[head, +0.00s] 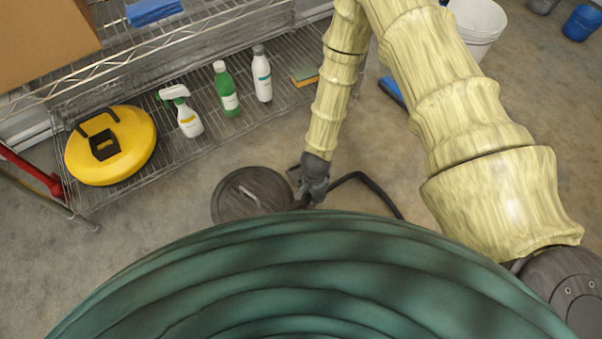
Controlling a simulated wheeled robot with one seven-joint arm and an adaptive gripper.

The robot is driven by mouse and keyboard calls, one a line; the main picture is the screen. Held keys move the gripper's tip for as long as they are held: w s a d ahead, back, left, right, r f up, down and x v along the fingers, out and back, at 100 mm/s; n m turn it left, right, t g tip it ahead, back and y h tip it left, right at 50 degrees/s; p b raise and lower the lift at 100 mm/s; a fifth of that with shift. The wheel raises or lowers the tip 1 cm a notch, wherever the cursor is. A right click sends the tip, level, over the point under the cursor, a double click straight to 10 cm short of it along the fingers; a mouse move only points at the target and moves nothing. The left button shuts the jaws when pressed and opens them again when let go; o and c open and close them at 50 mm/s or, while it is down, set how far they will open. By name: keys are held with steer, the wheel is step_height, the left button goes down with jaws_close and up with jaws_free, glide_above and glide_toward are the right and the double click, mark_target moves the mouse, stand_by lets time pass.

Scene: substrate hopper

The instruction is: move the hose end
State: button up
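A black hose (376,189) arches beside my gripper and runs down to the right, where its lower part goes out of sight. My gripper (307,198) points down at the left end of the visible hose. The fingers are dark, small and overlap the hose in the picture, so I cannot tell whether they are closed on it. The hose end itself is not clearly visible. A round dark lid with a light bar handle (233,202) is just left of my gripper.
A wire shelf (200,150) holds a yellow round case (135,135), a spray bottle (188,120), a green bottle (227,92) and a white bottle (263,77). A white bucket (476,27) stands at the upper right. Concrete floor between shelf and lid is clear.

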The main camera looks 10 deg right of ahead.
steer(key=w+d+b, duration=0.1)
steer(key=w+b, duration=0.1)
steer(key=w, duration=0.2)
steer(key=w+d+f+b, duration=0.1)
steer(key=w+b, duration=0.1)
steer(key=w, duration=0.3)
steer(key=w+d+b, duration=0.2)
steer(key=w, duration=0.3)
steer(key=shift+w+f, duration=0.2)
steer(key=shift+f, duration=0.1)
steer(key=shift+w+d+f+b, duration=0.1)
steer(key=shift+w+f+b, duration=0.15)
steer(key=shift+f+b, duration=0.35)
steer(key=shift+w+d+f+b, duration=0.1)
steer(key=shift+w+f+b, duration=0.15)
steer(key=shift+f+b, duration=0.3)
steer(key=shift+f, duration=0.35)
steer(key=shift+f, duration=0.15)
steer(key=o, duration=1.1)
steer(key=shift+o, duration=0.2)
steer(key=shift+f+b, duration=0.2)
steer(key=shift+b, duration=0.4)
